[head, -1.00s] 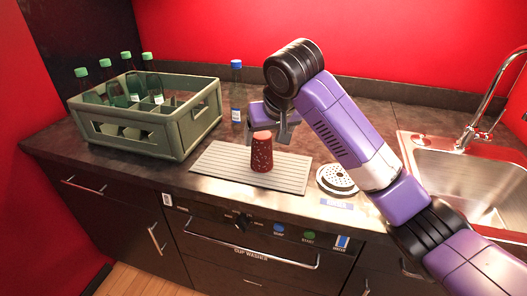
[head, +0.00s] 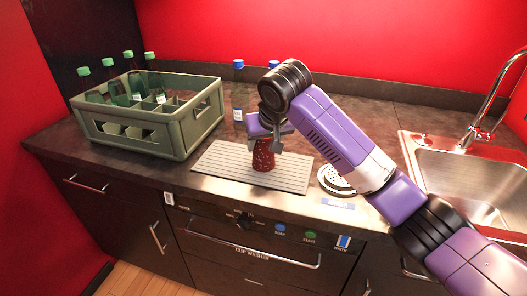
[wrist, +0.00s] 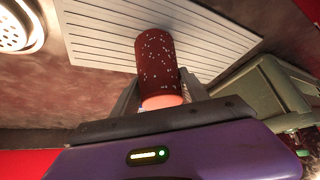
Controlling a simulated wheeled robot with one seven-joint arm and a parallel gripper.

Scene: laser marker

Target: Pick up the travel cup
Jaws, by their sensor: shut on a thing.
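The travel cup (head: 263,157) is dark red with pale speckles and stands upright on the ribbed light mat (head: 217,162). In the wrist view the cup (wrist: 157,58) shows with a pinkish-orange end nearest my gripper. My gripper (head: 265,143) is above and around the cup's upper part, with a finger on either side. In the wrist view my gripper (wrist: 160,92) is shut on the cup. The cup's top is hidden by my gripper in the head view. I cannot see any gap between cup and mat.
A green crate (head: 185,131) with several green-capped bottles stands at the left. Blue-capped bottles (head: 238,64) stand behind my gripper. A round metal drain plate (head: 333,182) lies right of the mat. A sink (head: 450,165) is at the right, a cup washer (head: 252,254) below the counter.

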